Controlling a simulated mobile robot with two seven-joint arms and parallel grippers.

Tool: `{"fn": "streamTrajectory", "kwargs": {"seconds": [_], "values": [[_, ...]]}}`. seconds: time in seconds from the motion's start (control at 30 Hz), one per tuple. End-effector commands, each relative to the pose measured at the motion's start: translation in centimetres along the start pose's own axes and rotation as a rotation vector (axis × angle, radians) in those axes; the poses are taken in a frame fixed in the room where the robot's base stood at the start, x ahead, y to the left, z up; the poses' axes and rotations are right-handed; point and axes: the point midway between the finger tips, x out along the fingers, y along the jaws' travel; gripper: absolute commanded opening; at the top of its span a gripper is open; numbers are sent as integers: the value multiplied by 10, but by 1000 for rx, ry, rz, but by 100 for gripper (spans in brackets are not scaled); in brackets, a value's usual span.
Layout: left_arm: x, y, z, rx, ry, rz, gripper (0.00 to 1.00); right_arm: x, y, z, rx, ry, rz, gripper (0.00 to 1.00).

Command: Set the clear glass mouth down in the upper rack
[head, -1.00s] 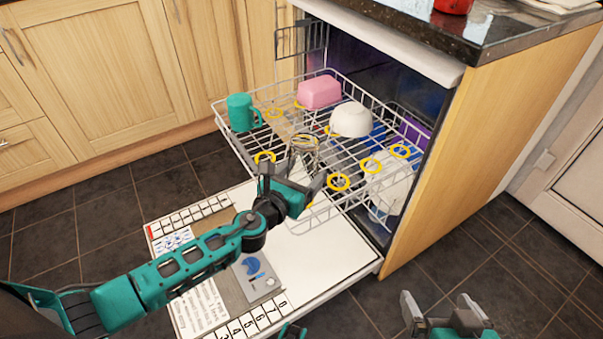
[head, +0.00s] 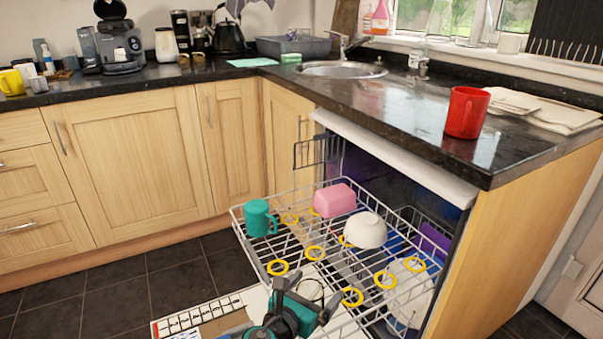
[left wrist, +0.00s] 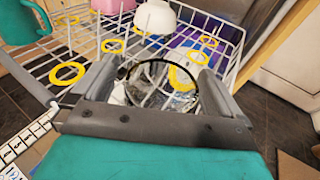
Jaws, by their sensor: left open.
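The clear glass (head: 311,290) is at the front part of the upper rack (head: 372,328), just beyond my left gripper (head: 305,296). In the left wrist view the clear glass (left wrist: 165,88) shows as a see-through shape with a dark round edge, between the two spread fingers of the left gripper (left wrist: 157,80). The left gripper is open. I cannot tell whether the fingers touch the glass, nor clearly which end is up. My right gripper is out of view.
The rack also holds a teal mug (head: 257,218), a pink container (head: 335,200), a white bowl (head: 365,231) and several yellow rings (head: 353,297). The granite counter (head: 400,110) with a red mug (head: 466,112) lies above the dishwasher.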

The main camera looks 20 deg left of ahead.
Motion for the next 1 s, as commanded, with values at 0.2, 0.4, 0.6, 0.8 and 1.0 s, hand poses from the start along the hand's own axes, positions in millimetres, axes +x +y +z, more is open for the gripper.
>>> {"fn": "streamTrajectory", "kwargs": {"seconds": [0.2, 0.4, 0.6, 0.8, 1.0], "values": [[-16, 3, 9, 1, 59, 7, 100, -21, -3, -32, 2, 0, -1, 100], [-21, 4, 44, 3, 51, 9, 100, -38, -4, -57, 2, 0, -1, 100], [-27, 4, 76, 3, 47, 10, 100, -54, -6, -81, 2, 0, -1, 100], [-33, 4, 108, 4, 45, 10, 100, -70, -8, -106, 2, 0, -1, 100], [-46, 1, 139, 9, 4, 27, 100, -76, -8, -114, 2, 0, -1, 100]]}}
